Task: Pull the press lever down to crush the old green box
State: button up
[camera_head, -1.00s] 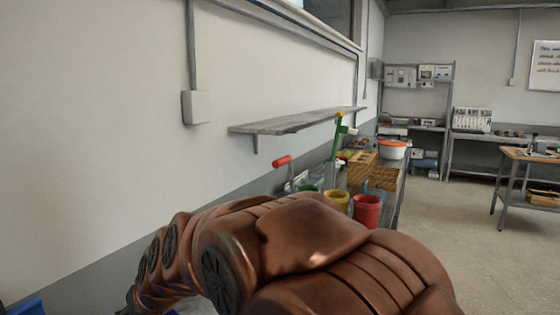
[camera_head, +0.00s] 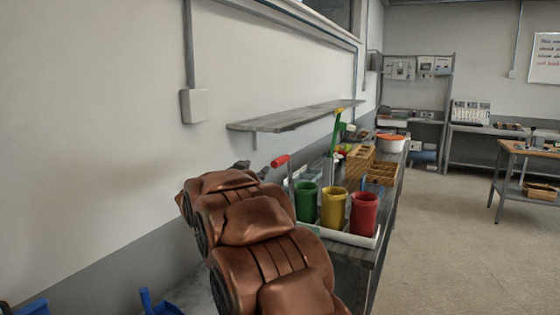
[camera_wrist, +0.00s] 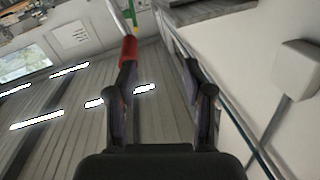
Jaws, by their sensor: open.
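The press lever shows as a red grip (camera_head: 281,160) on a thin metal rod, standing up behind the cups on the bench. In the wrist view the red grip (camera_wrist: 129,49) is at the upper left, by the tip of the left finger and not between the fingers. My gripper (camera_wrist: 160,72) is open, with empty space between its two dark fingers. In the head view only a small dark part of it shows near the lever, mostly behind my copper arm. The old green box and the press body cannot be made out.
Green (camera_head: 306,202), yellow (camera_head: 333,207) and red (camera_head: 363,213) cups stand in a white tray on the bench (camera_head: 352,254). Wooden crates (camera_head: 381,174) and an orange-rimmed bowl (camera_head: 390,143) are farther back. A wall shelf (camera_head: 295,118) hangs above.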

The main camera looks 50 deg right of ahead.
aim_at(280, 162)
jog(key=s+d+m+g+h, duration=0.1)
jog(key=s+d+g, duration=0.1)
jog(key=d, duration=0.1)
jog(key=shift+s+m+g, duration=0.3)
jog(key=shift+s, duration=0.05)
jog(key=shift+d, duration=0.3)
jog(key=shift+p+x, duration=1.1)
jog(key=shift+x, duration=2.5)
grip_shut()
